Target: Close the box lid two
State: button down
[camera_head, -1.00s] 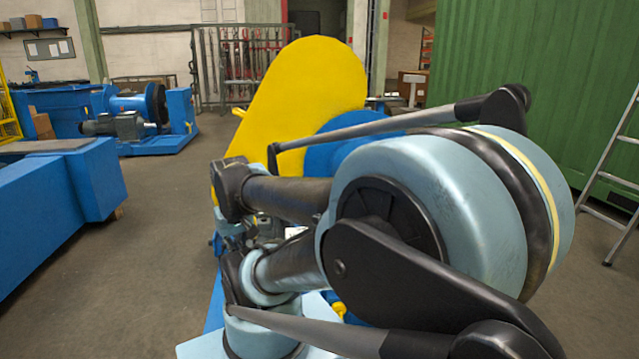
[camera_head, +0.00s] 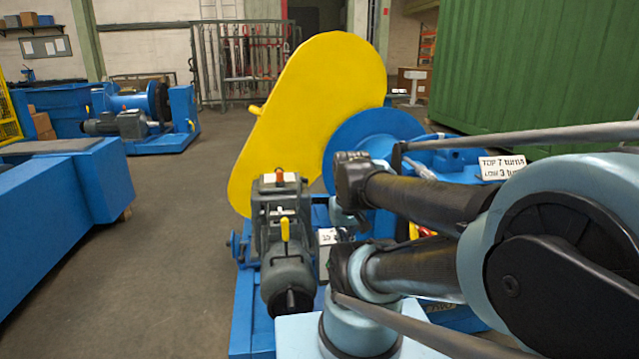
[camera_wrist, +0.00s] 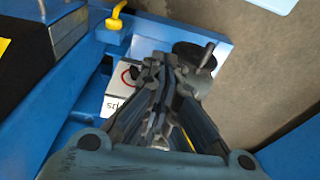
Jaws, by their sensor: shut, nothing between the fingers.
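My gripper (camera_wrist: 158,68) shows in the wrist view with its dark fingers together and nothing between them. It is above a small box-like part (camera_wrist: 117,104) with a white, lettered face, just left of the fingers. A red loop shows at its upper edge. In the head view a small box with a white label (camera_head: 328,237) stands beside the grey motor, partly behind my arm. I cannot tell which part is lid two, or how far open it is. My gripper cannot be made out in the head view.
The yellow chain guard (camera_head: 310,110) and blue wheel (camera_head: 345,140) rise behind my arm. A grey motor (camera_head: 288,275) with a yellow lever stands in front. A dark handwheel (camera_wrist: 193,57) is close right of my fingertips. Open floor (camera_head: 170,220) lies left.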

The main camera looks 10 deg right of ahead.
jog(key=w+r+y, duration=0.2)
jog(key=w+r, duration=0.6)
jog(key=w, duration=0.3)
jog(key=w+d+r+t+y, duration=0.1)
jog(key=w+d, duration=0.1)
jog(key=w, duration=1.1)
jog(key=w+d+r+y, duration=0.1)
jog(key=w+y, duration=0.1)
jog(key=w, duration=1)
jog(key=w+d+f+n+t+y, duration=0.1)
jog(key=w+d+f, duration=0.2)
jog(key=w, duration=0.4)
jog(key=w+d+f+t, duration=0.1)
jog(key=w+d+f, duration=0.2)
jog(key=w, duration=0.4)
jog(key=w+a+f, duration=0.3)
jog(key=a+f, duration=0.4)
jog(key=a, duration=0.2)
jog(key=shift+w+f, duration=0.15)
